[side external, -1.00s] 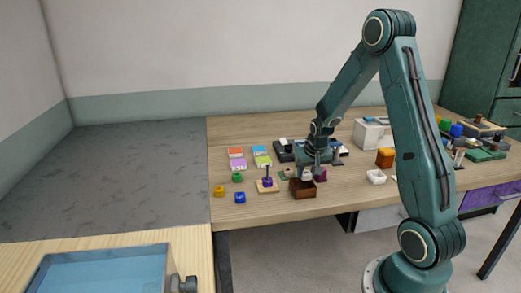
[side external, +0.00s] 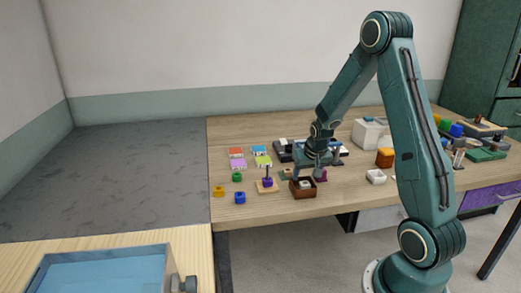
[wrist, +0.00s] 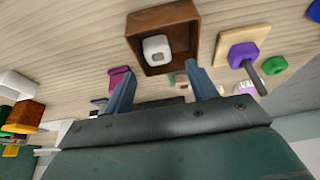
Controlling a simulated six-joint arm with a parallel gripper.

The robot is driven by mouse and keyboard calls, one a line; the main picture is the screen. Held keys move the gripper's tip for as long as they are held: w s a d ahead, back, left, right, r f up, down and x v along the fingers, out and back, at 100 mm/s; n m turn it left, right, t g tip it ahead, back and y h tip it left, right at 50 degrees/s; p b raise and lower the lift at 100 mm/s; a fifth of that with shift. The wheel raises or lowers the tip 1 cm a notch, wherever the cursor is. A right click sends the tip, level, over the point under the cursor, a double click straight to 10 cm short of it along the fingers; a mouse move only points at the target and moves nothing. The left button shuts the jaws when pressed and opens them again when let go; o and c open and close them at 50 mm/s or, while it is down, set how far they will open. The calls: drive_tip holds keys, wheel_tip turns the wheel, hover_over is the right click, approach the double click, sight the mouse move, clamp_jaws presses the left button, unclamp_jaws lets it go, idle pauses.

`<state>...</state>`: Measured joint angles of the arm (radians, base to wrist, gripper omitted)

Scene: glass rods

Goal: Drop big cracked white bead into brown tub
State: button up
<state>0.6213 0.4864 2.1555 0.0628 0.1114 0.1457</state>
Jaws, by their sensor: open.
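The white bead (wrist: 157,49) lies inside the brown tub (wrist: 194,38), resting on its floor near one wall in the wrist view. In the side view the bead (side external: 306,183) shows as a pale spot inside the tub (side external: 303,194). Any crack on the bead is too small to make out for sure. My gripper (wrist: 159,85) is open and empty, its two fingers apart just outside the tub's edge. In the side view my gripper (side external: 309,172) is just above and behind the tub.
A purple piece with a rod on a tan base (wrist: 240,52) stands beside the tub. A maroon block (wrist: 121,80) is on its other side. Green (side external: 237,177), yellow (side external: 219,190) and blue (side external: 240,197) pieces lie left on the table. A white dish (side external: 376,176) is to the right.

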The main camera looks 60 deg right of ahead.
drive_tip(key=shift+r, duration=0.15)
drive_tip(key=v, duration=1.3)
drive_tip(key=shift+r, duration=0.2)
drive_tip(key=shift+s+a, duration=0.1)
drive_tip(key=shift+a, duration=0.05)
drive_tip(key=s+a+r+n+t+y, duration=0.1)
drive_tip(key=s+a+r+n, duration=0.1)
drive_tip(key=a+r, duration=0.35)
drive_tip(key=s+a+r+n+t, duration=0.1)
drive_tip(key=s+a+r+n, duration=0.1)
drive_tip(key=a, duration=0.7)
drive_tip(key=s+a+r+n+y, duration=0.1)
drive_tip(key=s+a+n+y, duration=0.1)
drive_tip(key=s+a+n, duration=0.3)
drive_tip(key=s+a, duration=0.4)
drive_tip(key=s, duration=0.1)
drive_tip(key=shift+r, duration=0.35)
